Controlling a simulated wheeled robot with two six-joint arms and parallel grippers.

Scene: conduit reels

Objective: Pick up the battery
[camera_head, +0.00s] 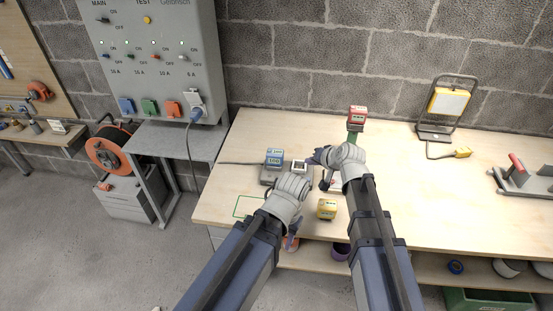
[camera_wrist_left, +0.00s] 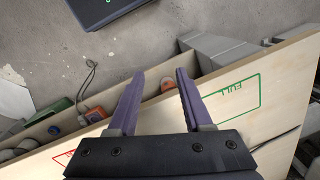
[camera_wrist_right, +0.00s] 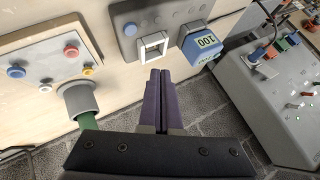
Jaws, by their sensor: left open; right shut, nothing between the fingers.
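A blue battery (camera_head: 274,158) sits on a grey charger (camera_head: 267,176) at the middle left of the workbench. In the right wrist view the battery (camera_wrist_right: 203,42) shows a label reading 100, beside a white square frame (camera_wrist_right: 153,46). A yellow battery-like block (camera_head: 327,208) stands near the bench's front edge, between my arms. My right gripper (camera_head: 312,159) is shut and empty, just right of the blue battery and apart from it; its closed fingers (camera_wrist_right: 160,72) point toward the charger. My left gripper (camera_wrist_left: 160,75) is open and empty at the bench's front edge.
A button panel (camera_wrist_right: 45,60) lies beside the post's grey base. A work lamp (camera_head: 446,104) and a grey fixture (camera_head: 527,178) stand right. Green (camera_head: 249,206) outlined space on the bench is clear.

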